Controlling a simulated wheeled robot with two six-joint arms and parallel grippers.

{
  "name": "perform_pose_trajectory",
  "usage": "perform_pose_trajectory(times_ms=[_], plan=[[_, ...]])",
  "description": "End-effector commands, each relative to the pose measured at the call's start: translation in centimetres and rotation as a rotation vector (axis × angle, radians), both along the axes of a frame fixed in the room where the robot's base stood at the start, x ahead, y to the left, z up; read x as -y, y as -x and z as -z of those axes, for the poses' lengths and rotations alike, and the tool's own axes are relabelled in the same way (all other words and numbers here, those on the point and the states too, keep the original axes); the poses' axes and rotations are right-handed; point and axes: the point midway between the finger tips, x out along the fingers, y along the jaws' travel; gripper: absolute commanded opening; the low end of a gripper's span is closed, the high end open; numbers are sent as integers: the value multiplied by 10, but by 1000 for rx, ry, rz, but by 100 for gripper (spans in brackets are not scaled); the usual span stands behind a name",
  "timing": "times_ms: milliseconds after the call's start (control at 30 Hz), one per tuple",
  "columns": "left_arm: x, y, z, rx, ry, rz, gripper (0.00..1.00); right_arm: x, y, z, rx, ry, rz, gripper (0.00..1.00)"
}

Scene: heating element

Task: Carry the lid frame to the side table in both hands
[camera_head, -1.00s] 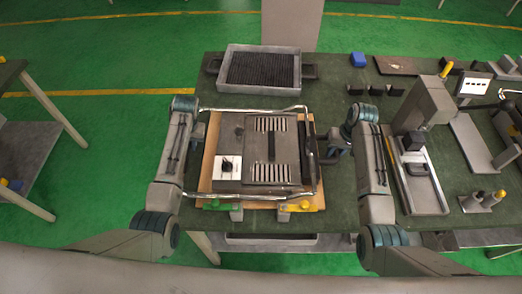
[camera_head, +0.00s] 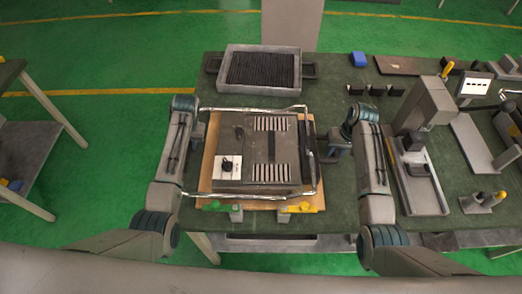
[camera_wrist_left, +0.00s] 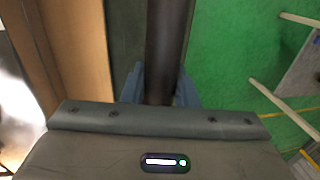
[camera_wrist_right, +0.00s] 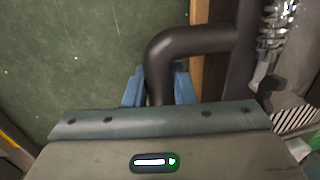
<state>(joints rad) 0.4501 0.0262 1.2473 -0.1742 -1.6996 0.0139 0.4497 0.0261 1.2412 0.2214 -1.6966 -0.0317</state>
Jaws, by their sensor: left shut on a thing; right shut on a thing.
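The lid frame (camera_head: 252,109) is a bent silver tube with dark side handles, at the heating unit (camera_head: 228,148) on the green bench. I cannot tell whether it touches the unit. My left gripper (camera_wrist_left: 160,90) is shut on the left handle, a straight dark bar (camera_wrist_left: 168,40) in the left wrist view. My right gripper (camera_wrist_right: 159,88) is shut on the right handle, a bent dark bar (camera_wrist_right: 195,42) in the right wrist view. In the head view, my arms stand on either side of the frame, and the left grip is mostly hidden.
A table (camera_head: 38,148) with pale legs and a grey lower shelf stands at the left edge, across green floor. A grey tray (camera_head: 230,91) of dark bars sits behind the frame.

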Motion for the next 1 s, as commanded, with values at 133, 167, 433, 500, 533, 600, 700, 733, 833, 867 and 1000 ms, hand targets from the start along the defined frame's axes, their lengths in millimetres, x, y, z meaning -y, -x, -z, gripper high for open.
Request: perform_pose_trajectory(times_ms=[133, 167, 433, 500, 533, 600, 700, 733, 833, 867, 1000], plan=[[0, -1, -10, 3, -1, 0, 0, 0, -1, -10, 3, 0, 0, 0], [0, -1, -11, 3, -1, 0, 0, 0, -1, -11, 3, 0, 0, 0], [0, -2, -31, 4, -1, 0, 0, 0, -2, -31, 4, 0, 0, 0], [0, -2, -37, 4, -1, 0, 0, 0, -2, -37, 4, 0, 0, 0], [0, -2, -39, 4, -1, 0, 0, 0, -2, -39, 4, 0, 0, 0], [0, -2, -44, 4, -1, 0, 0, 0, -2, -44, 4, 0, 0, 0], [0, -2, -49, 4, -1, 0, 0, 0, -2, -49, 4, -1, 0, 0], [0, -2, -50, 4, -1, 0, 0, 0, -2, -50, 4, -1, 0, 0], [0, -2, -52, 4, -1, 0, 0, 0, -2, -52, 4, 0, 0, 0], [0, -2, -52, 4, -1, 0, 0, 0, -2, -52, 4, 0, 0, 0], [0, -2, -52, 4, -1, 0, 0, 0, -2, -52, 4, 0, 0, 0]])
